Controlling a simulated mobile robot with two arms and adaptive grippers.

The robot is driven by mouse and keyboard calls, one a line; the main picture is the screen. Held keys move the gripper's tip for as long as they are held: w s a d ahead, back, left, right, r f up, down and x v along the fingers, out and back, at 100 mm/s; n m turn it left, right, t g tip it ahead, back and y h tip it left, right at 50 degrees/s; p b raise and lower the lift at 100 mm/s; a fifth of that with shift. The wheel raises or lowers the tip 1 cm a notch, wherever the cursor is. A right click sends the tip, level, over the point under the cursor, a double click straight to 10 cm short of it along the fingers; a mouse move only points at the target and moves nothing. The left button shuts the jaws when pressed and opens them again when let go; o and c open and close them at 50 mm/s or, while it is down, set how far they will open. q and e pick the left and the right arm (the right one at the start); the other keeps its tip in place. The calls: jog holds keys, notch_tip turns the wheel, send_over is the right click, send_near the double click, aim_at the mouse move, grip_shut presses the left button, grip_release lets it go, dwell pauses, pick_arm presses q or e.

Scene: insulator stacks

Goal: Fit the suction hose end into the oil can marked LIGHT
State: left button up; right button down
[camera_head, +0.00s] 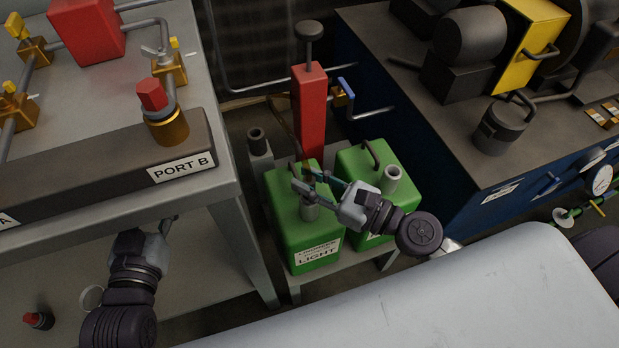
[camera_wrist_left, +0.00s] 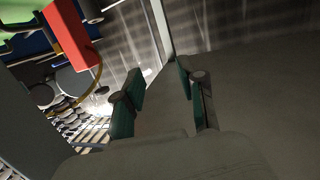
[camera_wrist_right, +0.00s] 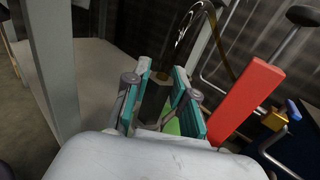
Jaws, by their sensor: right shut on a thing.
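The green oil can marked LIGHT (camera_head: 312,240) stands on a low stand, with its grey spout (camera_head: 309,212) on top. My right gripper (camera_head: 305,183) is over this can, close to the spout, and is shut on the dark suction hose end (camera_wrist_right: 156,98). In the right wrist view the hose end is between the teal fingers, with green of a can below. I cannot tell whether the hose end touches the spout. My left gripper (camera_wrist_left: 160,92) is open and empty, low beside the left bench; in the head view it shows only partly (camera_head: 168,225).
A second green can (camera_head: 400,205) stands to the right, its label partly hidden by my right arm. A red pump (camera_head: 309,100) rises behind the cans. The PORT B bench (camera_head: 225,165) is at left; a blue machine cabinet (camera_head: 440,165) is at right.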

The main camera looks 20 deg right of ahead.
jog(key=shift+f, duration=0.1)
jog(key=c, duration=0.9)
grip_release()
pick_arm(q)
jog(key=shift+w+d+r+t, duration=0.1)
jog(key=shift+r+t, duration=0.2)
jog(key=shift+r, duration=0.15)
pick_arm(e)
jog(key=shift+s+d+f, duration=0.1)
jog(key=shift+s+d, duration=0.3)
jog(key=shift+s, duration=0.05)
jog(key=v, duration=1)
jog(key=shift+s+d, duration=0.25)
jog(key=shift+s, duration=0.05)
